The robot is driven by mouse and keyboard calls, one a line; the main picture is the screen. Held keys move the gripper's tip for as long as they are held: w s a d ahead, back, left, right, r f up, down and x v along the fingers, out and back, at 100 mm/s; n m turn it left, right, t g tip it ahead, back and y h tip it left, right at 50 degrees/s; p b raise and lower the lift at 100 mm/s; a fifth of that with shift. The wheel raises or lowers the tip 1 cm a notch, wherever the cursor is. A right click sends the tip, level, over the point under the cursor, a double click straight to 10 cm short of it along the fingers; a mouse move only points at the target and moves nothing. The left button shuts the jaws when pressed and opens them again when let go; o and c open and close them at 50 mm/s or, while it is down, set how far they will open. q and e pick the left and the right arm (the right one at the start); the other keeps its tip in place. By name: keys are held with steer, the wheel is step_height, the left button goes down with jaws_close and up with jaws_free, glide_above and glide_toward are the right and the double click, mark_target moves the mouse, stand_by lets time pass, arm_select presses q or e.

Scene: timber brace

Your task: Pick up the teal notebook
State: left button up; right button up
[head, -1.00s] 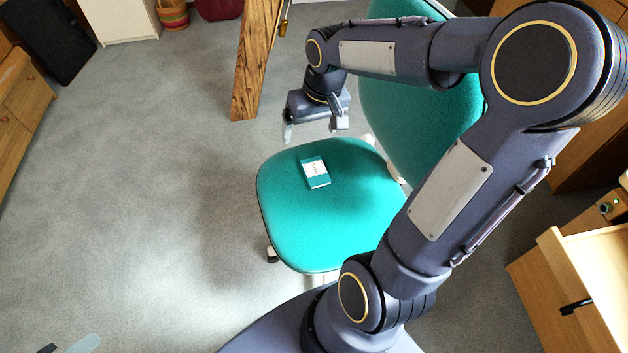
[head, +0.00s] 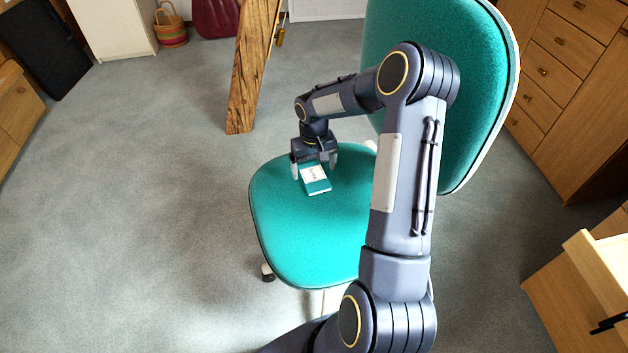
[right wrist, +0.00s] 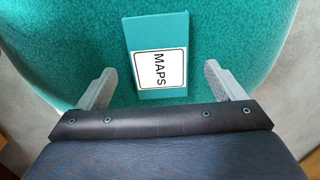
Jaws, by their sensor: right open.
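The teal notebook (head: 316,183) lies flat on the seat of the teal chair (head: 295,235). It has a white label, which reads "MAPS" in the right wrist view (right wrist: 158,32). My right gripper (head: 315,172) is open at the notebook's far end in the head view, with a finger towards each side. In the right wrist view my right gripper's fingers (right wrist: 160,88) stand apart, and the notebook lies between and beyond them with a gap on both sides. My left gripper is not in view.
The chair's backrest (head: 455,90) rises behind my right arm. A timber brace (head: 252,70) slants down to the carpet beyond the seat. Wooden drawers (head: 570,80) stand at the right. The carpet at the left is clear.

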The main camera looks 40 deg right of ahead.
mark_target(314, 176)
step_height(314, 176, down, 3)
steer(key=shift+f, duration=0.1)
steer(key=c, duration=1.1)
steer(key=shift+r, duration=0.25)
